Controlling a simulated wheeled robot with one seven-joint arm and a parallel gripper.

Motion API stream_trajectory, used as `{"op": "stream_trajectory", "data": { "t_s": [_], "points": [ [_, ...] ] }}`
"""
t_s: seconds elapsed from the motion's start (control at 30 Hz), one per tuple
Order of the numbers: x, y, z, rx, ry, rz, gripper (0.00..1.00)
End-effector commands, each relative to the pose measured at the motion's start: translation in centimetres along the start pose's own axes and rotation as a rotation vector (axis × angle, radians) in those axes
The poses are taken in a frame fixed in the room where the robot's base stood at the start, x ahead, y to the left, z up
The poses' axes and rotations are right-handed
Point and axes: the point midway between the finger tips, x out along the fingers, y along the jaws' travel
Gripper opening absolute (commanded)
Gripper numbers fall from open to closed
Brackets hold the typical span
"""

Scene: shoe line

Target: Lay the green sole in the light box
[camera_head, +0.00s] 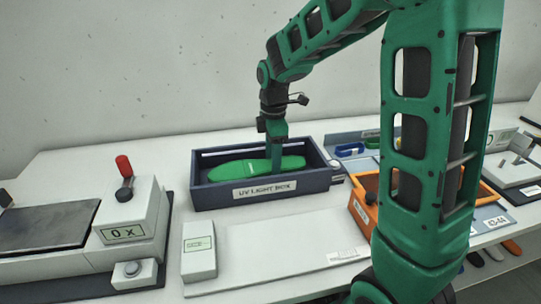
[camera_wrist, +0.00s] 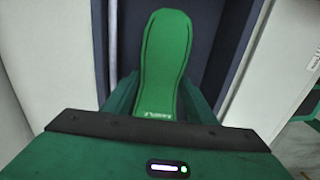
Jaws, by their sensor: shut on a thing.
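The green sole (camera_head: 240,172) lies lengthwise within the walls of the dark blue light box (camera_head: 205,196), which bears a "UV LIGHT BOX" label. My gripper (camera_head: 274,172) reaches down into the box and is shut on the sole near its right end. In the wrist view the sole (camera_wrist: 166,60) stretches away from between my gripper's fingers (camera_wrist: 162,100), with the dark box wall (camera_wrist: 235,45) beside it. Whether the sole touches the box floor cannot be told.
An orange tray (camera_head: 362,216) stands right of the box. A white panel (camera_head: 280,245) and a small white block (camera_head: 199,250) lie in front. A machine with a red-knobbed lever (camera_head: 124,167) stands at left. Blue pieces (camera_head: 349,150) lie behind right.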

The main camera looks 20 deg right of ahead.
Motion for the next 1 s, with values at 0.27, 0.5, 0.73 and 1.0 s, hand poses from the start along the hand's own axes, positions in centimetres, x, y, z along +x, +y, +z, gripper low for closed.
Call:
{"op": "stream_trajectory", "data": {
  "t_s": [0.27,0.5,0.73,1.0],
  "points": [
    [0.2,0.0,0.0,0.001,0.000,0.001,0.23],
    [0.2,0.0,0.1,0.001,0.000,0.001,0.73],
    [0.2,0.0,0.1,0.001,0.000,0.000,0.73],
    [-2.3,0.1,0.0,0.001,0.001,0.005,0.73]
  ]
}}
